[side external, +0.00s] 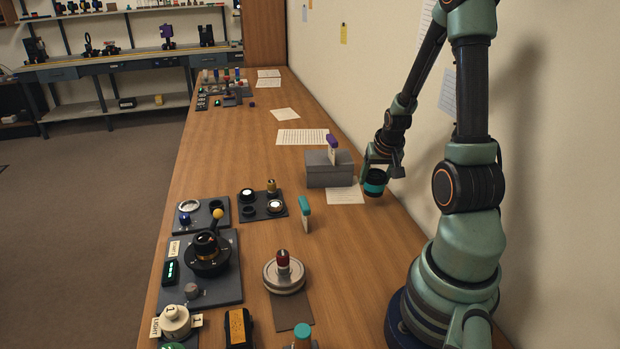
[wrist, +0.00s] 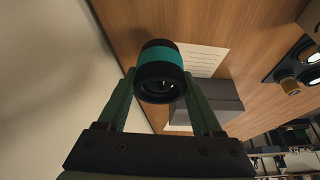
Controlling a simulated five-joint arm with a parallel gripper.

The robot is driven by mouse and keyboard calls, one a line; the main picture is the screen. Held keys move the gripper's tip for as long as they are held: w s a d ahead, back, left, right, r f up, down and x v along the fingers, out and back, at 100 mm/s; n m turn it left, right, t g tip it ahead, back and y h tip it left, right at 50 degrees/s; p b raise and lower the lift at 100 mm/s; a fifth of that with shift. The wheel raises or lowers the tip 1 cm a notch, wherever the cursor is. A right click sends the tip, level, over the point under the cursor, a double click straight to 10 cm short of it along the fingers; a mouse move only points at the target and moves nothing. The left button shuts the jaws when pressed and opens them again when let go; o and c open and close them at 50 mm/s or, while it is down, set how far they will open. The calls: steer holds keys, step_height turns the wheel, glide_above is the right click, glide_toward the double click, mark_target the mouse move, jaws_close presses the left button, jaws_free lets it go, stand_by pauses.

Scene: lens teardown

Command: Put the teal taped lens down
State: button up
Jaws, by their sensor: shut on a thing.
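The teal taped lens (side external: 375,183) is a short black cylinder with a teal band. My gripper (side external: 372,172) is shut on it and holds it at the right side of the bench, close to the wall. In the side view it hangs below my gripper, just right of a white paper sheet (side external: 345,196); I cannot tell how high above the bench it is. In the wrist view the lens (wrist: 162,55) sits between the two green fingers of my gripper (wrist: 160,90), its dark open end facing the camera.
A grey block (side external: 322,176) stands left of the lens, with a purple-topped tag (side external: 332,146) by it. A teal-topped tag (side external: 305,212) stands nearer. Dark trays (side external: 262,213) with small parts lie along the left edge. Bare wood (side external: 345,240) lies in front of the sheet.

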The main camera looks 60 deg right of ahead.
mark_target(374, 190)
steer(key=shift+f, duration=2.05)
steer(key=shift+f, duration=0.2)
steer(key=o, duration=1.5)
steer(key=shift+r, duration=0.1)
steer(key=v, duration=1.2)
steer(key=w+a+r+n+t+y, duration=0.1)
steer(key=w+a+r+n, duration=0.25)
steer(key=a, duration=0.35)
steer(key=w+a+r+n+t+y, duration=0.1)
steer(key=w+a+r+n, duration=0.3)
steer(key=a, duration=0.3)
steer(key=a+r+n, duration=0.1)
steer(key=a, duration=0.3)
steer(key=a+r+n+y, duration=0.1)
steer(key=a+r, duration=0.1)
steer(key=a, duration=0.2)
steer(key=a+r+n, duration=0.1)
steer(key=a, duration=0.3)
steer(key=shift+s+a+r+n+y, duration=0.1)
steer(key=shift+a+r+n+y, duration=0.2)
steer(key=shift+a+n+y, duration=0.1)
